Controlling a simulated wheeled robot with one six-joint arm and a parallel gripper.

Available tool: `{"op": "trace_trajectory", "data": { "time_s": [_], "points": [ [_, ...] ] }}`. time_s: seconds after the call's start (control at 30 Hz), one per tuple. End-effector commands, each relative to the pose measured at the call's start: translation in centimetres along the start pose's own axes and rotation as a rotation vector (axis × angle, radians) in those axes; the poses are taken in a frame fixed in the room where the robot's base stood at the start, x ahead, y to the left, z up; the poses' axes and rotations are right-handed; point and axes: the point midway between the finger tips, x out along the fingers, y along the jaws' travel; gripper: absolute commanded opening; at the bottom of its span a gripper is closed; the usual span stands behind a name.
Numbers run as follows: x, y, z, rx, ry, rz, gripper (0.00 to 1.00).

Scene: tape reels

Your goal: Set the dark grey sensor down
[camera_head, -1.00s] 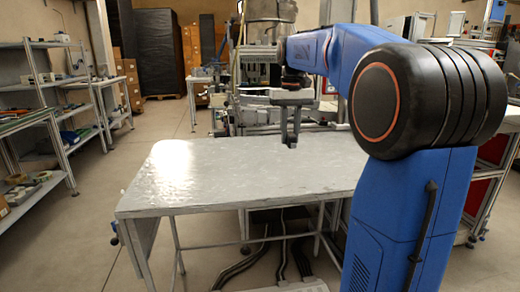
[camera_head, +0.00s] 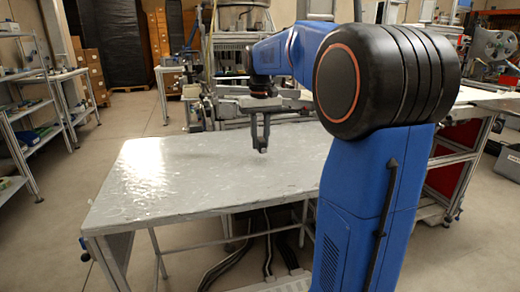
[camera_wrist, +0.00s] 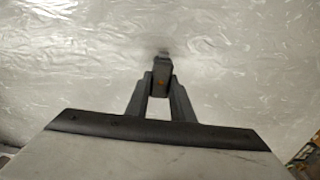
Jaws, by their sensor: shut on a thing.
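My gripper (camera_head: 260,150) hangs above the back right part of the grey metal table (camera_head: 140,190), pointing down. In the wrist view my gripper (camera_wrist: 161,88) is shut on the dark grey sensor (camera_wrist: 161,66), a small block with an orange mark and a lighter tip. The sensor sticks out past the fingertips over the shiny table top. In the head view the sensor is too small and dark to tell apart from the fingers. The gap between it and the table cannot be judged exactly.
The table top is bare, with free room left and in front of my gripper. Machinery (camera_head: 225,100) stands close behind the table. Metal shelves (camera_head: 30,110) stand at the left, and a reel (camera_head: 490,45) is at the far right.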

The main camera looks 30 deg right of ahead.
Motion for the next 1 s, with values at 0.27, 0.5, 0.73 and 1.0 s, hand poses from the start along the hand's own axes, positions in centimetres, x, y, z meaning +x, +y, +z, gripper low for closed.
{"op": "trace_trajectory", "data": {
  "time_s": [0.27, 0.5, 0.73, 1.0],
  "points": [
    [3.4, 0.0, 0.0, 0.000, -0.001, 0.000, 0.00],
    [3.5, 0.0, 0.0, 0.000, 0.000, 0.000, 0.00],
    [3.7, 0.0, 0.0, 0.000, -0.001, 0.000, 0.40],
    [3.7, 0.0, 0.0, 0.000, -0.001, 0.000, 0.40]
  ]
}}
